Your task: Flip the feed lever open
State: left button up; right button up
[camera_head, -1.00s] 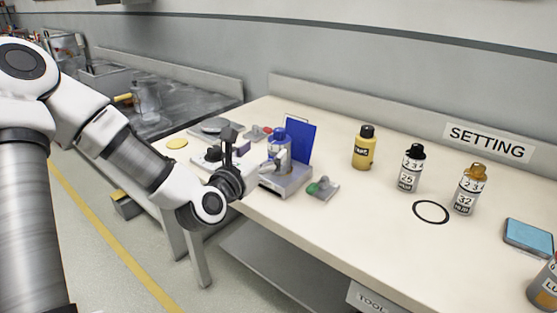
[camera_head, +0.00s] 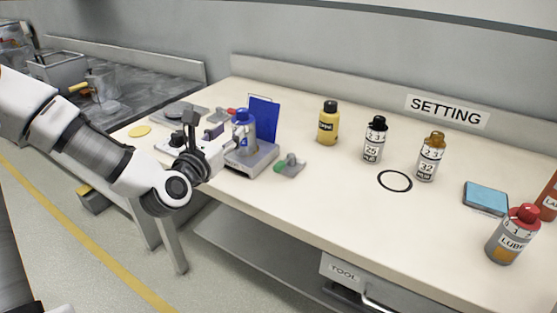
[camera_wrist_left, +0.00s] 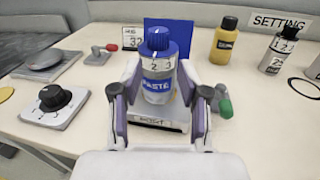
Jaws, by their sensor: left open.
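Two small levers on grey bases show, and I cannot tell from the frames which is the feed lever. One has a green handle (camera_head: 290,164), right of the stand, and shows in the wrist view (camera_wrist_left: 223,102). The other has a red handle (camera_head: 232,111), behind and left, also in the wrist view (camera_wrist_left: 107,48). My left gripper (camera_head: 232,145) is open at the bench's front left. In the wrist view its fingers (camera_wrist_left: 162,92) lie either side of a blue-capped paste bottle (camera_wrist_left: 158,65); contact is unclear. My right gripper is out of view.
The paste bottle (camera_head: 243,121) stands on a grey stand (camera_head: 262,160) before a blue panel (camera_head: 264,117). A black-knob plate (camera_wrist_left: 42,104) is left. A yellow bottle (camera_head: 328,124), several labelled bottles, a black ring (camera_head: 395,181) and a blue pad (camera_head: 486,198) are right. The front middle bench is clear.

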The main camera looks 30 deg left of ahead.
pick_arm(q)
jog(key=shift+w+r+m+h+p, duration=0.1)
jog(key=shift+r+m+h+p, duration=0.1)
jog(key=shift+m+h+p, duration=0.4)
grip_shut()
jog(key=s+f+m+h+p, duration=0.3)
jog(key=m+p, duration=0.3)
jog(key=m, duration=0.5)
jog(key=s+f+m+g+h+p, duration=0.1)
jog(key=s+f+m+h+p, duration=0.2)
jog(key=m, duration=0.9)
jog(key=f+p, duration=0.1)
jog(key=p, duration=0.2)
jog(key=shift+s+f, duration=0.15)
jog(key=shift+f, duration=0.05)
